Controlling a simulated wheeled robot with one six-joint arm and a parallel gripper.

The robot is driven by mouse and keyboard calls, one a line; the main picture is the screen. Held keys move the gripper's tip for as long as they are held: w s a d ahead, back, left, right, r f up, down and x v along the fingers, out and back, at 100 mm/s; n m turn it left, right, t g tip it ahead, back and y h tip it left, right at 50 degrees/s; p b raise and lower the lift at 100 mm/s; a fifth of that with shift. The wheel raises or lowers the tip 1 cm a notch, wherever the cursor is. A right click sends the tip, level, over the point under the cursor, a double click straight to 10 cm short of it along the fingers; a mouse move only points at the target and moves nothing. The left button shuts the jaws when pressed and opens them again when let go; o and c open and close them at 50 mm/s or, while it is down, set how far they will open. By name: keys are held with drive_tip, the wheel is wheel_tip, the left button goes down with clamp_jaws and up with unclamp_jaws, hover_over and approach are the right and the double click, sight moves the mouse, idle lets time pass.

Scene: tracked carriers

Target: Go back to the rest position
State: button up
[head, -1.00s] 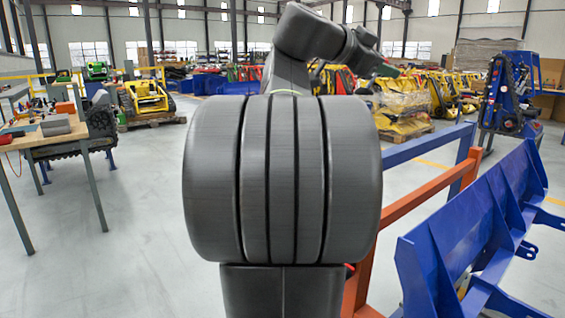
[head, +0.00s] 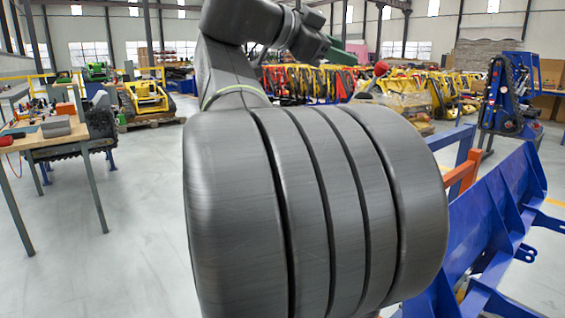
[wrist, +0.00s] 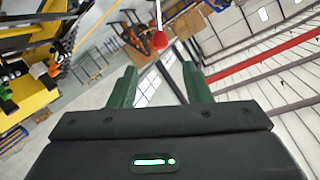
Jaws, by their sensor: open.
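My gripper (wrist: 160,72) is open, with its two green fingers apart and nothing visible between them. In the head view my arm rises over its large ribbed dark joint and ends at the upper middle, where the green fingers (head: 352,50) point right. A red ball knob on a thin rod (head: 381,69) shows just right of and below the fingers. The knob also shows in the wrist view (wrist: 159,41), beyond the fingertips and apart from them. What the rod belongs to is hidden.
A blue steel frame (head: 500,222) stands close at right, beside an orange rail (head: 462,172). A workbench with tools (head: 45,140) stands at left. Yellow machines (head: 148,98) are farther back. The floor (head: 120,255) between the bench and my arm is clear.

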sight(377, 65)
drive_tip(key=b+x, duration=0.1)
drive_tip(key=x, duration=1.2)
drive_tip(key=shift+w+a+r+n+p, duration=0.15)
drive_tip(key=shift+w+r+n+p, duration=0.15)
drive_tip(key=shift+p, duration=0.45)
drive_tip(key=shift+a+r+n+p, duration=0.15)
drive_tip(key=shift+a+n+p, duration=0.15)
drive_tip(key=shift+p, duration=0.3)
drive_tip(key=shift+w+h, duration=0.15)
drive_tip(key=shift+h, duration=0.15)
